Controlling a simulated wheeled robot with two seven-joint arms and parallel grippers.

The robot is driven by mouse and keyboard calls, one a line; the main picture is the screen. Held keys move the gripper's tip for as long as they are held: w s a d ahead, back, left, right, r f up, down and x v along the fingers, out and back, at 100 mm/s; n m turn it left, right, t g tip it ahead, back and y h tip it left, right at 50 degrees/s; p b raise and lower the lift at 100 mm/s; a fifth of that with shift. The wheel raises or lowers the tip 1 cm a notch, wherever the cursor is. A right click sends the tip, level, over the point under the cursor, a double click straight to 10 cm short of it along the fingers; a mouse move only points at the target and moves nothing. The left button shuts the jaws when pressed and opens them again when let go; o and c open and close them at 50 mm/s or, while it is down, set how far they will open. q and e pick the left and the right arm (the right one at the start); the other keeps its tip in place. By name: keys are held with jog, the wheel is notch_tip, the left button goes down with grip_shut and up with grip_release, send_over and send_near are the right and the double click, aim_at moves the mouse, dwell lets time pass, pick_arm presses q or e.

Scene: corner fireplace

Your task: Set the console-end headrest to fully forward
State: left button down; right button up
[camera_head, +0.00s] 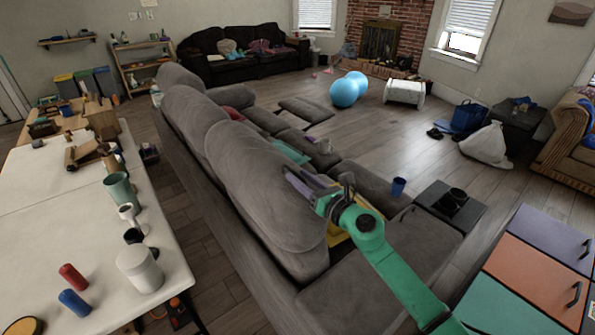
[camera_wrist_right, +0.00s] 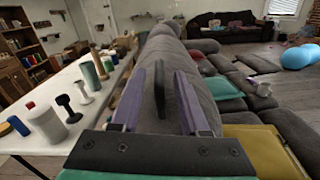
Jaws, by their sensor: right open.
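A grey sofa runs down the room with a row of padded back sections. The nearest headrest (camera_head: 262,185), at the end by the dark cup-holder console (camera_head: 470,208), rises at the top of the backrest. My right gripper (camera_head: 298,180) is open, its purple fingers at that headrest's right side in the head view. In the right wrist view the grey padding (camera_wrist_right: 170,55) lies ahead of and between the fingers (camera_wrist_right: 157,82). A thin dark upright piece stands between them; I cannot tell what it is. Contact with the padding is unclear. My left gripper is out of view.
A white table (camera_head: 60,215) with cups, cylinders and wooden pieces stands left of the sofa. A yellow cushion (camera_head: 337,232) lies below my right wrist. A cabinet with coloured panels (camera_head: 535,265) is at the lower right. The floor beyond the sofa is mostly open.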

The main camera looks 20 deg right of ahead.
jog(key=shift+x, duration=0.8)
grip_shut()
dwell(0.8)
